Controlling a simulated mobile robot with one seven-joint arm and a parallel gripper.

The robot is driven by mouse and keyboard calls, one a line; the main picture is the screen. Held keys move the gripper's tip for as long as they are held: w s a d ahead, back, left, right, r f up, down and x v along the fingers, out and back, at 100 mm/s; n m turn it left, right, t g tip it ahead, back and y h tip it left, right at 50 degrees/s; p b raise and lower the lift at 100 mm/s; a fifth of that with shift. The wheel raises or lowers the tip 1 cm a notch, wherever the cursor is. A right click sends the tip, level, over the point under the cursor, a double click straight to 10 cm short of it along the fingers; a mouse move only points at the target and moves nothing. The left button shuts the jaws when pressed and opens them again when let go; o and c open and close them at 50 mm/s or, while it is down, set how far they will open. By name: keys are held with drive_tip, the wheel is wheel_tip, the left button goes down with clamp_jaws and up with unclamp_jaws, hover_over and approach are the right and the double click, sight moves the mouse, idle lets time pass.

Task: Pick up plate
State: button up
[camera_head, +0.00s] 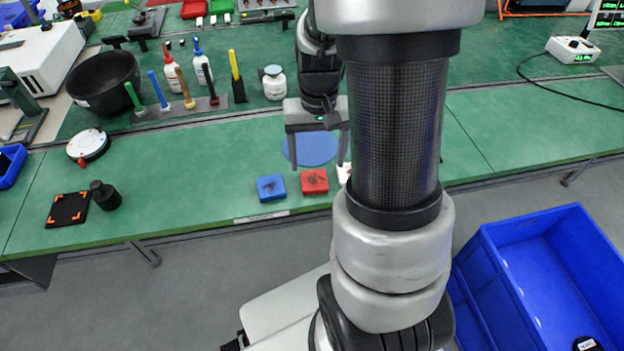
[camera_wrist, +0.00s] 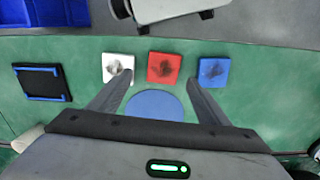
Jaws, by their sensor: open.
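A flat round blue disc (camera_head: 312,150), the only plate-like thing I see, lies on the green bench. My gripper (camera_head: 318,164) is open and points down over it, one finger towards each side. In the wrist view the blue disc (camera_wrist: 156,105) shows between the open fingers of my gripper (camera_wrist: 158,80), its near part hidden by the gripper body. Nothing is held. I cannot tell the exact height of the fingertips above the bench.
Blue (camera_head: 271,187), red (camera_head: 314,181) and white (camera_head: 343,171) square blocks sit along the bench's front edge by the disc. A black pad with blue edging (camera_wrist: 43,82) lies beyond the white block. A tool rack (camera_head: 178,108) and white jar (camera_head: 274,83) stand behind. A blue crate (camera_head: 500,290) is at lower right.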

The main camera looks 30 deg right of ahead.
sight(315, 180)
drive_tip(key=f, duration=0.2)
drive_tip(key=f+b, duration=0.1)
drive_tip(key=f, duration=0.2)
drive_tip(key=shift+a+f, duration=0.3)
drive_tip(key=shift+f, duration=0.05)
drive_tip(key=c, duration=1.1)
